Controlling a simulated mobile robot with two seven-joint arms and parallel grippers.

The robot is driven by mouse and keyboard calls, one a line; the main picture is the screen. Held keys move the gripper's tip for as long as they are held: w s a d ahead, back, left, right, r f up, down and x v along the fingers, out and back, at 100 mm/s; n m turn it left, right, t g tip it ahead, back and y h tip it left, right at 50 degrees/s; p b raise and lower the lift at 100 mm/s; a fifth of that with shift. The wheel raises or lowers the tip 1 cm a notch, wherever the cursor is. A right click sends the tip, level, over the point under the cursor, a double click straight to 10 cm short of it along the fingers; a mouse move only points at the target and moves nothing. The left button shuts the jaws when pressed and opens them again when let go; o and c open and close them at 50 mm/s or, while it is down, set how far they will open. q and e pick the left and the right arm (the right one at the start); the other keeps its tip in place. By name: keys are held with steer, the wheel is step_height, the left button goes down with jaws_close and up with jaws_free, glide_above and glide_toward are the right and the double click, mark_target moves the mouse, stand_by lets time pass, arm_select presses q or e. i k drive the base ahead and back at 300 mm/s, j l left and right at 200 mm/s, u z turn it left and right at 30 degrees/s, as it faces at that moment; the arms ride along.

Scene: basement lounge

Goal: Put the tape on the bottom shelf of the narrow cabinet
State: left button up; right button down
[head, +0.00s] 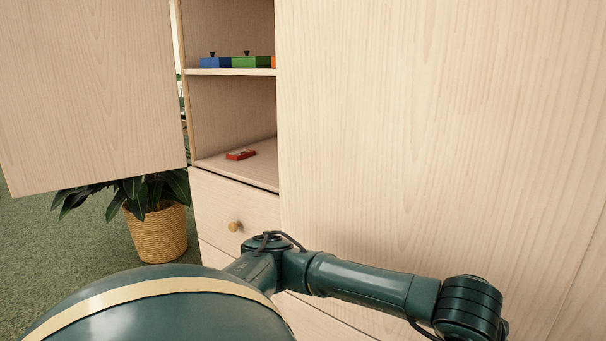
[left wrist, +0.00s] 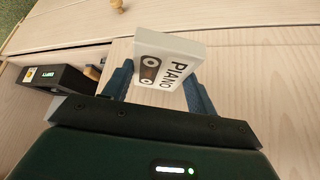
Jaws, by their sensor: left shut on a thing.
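A white cassette tape (left wrist: 166,60) with a dark reel window and the word PIANO shows in the left wrist view. My left gripper (left wrist: 160,74) is shut on it, with one blue finger on each side. Neither the tape nor the left gripper shows in the head view. The narrow cabinet (head: 231,109) stands open at the upper middle of the head view. Its bottom shelf (head: 262,168) holds a small red object (head: 240,155) and has bare room around it. My right gripper is in neither view.
An open door (head: 85,90) sticks out at left, over a potted plant (head: 155,225). A wide wooden panel (head: 430,120) fills the right. A black box with a lit display (left wrist: 55,78) shows in the wrist view.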

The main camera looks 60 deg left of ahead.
mark_target(273, 164)
steer(key=k+j, duration=0.15)
steer(key=j, duration=0.2)
steer(key=k+j, duration=0.1)
steer(key=j, duration=0.25)
steer(key=k+j+u, duration=0.1)
steer(key=j, duration=0.25)
steer(key=k+j, duration=0.15)
steer(key=j, duration=0.2)
steer(key=k+j, duration=0.1)
steer(key=j, duration=0.25)
